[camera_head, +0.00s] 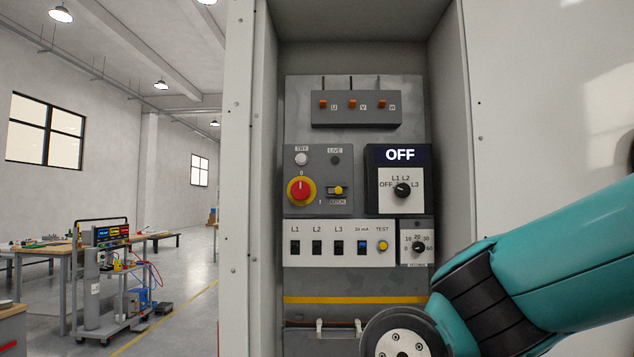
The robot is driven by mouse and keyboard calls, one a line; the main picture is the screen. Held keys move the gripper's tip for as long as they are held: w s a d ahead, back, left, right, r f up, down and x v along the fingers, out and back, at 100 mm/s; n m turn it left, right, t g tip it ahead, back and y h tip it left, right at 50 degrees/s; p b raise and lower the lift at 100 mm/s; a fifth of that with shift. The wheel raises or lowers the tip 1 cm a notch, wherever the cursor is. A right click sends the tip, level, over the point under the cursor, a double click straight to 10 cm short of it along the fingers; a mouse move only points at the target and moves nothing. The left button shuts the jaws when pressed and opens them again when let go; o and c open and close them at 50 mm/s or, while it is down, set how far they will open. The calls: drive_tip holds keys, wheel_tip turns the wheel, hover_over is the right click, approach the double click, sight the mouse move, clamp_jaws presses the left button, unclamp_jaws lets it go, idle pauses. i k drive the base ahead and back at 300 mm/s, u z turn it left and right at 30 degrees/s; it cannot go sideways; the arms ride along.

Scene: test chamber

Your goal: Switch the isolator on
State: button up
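The isolator is a red rotary knob on a yellow disc (301,191), on a grey panel inside the open cabinet. A 0 is marked above it and a 1 at its lower right. The knob's pointer appears to be at the 0. Beside it is a small yellow-knobbed latch (338,190) above a label too small to read surely. A white TRY button (301,159) and a dark LIVE lamp (335,160) sit above. My teal arm reaches in from the right, low in front of the cabinet. My gripper is out of view.
Right of the isolator is a dark unit reading OFF (400,155) with a selector knob (402,190). Below are breaker switches (317,247) and a timer dial (418,247). Orange terminals (352,104) are above. Cabinet side walls (262,180) bound the opening.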

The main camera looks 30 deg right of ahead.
sight(300, 190)
drive_tip(key=z, duration=2.95)
drive_tip(key=k, duration=2.55)
drive_tip(key=u, duration=1.3)
drive_tip(key=i, duration=0.5)
drive_tip(key=z, duration=0.1)
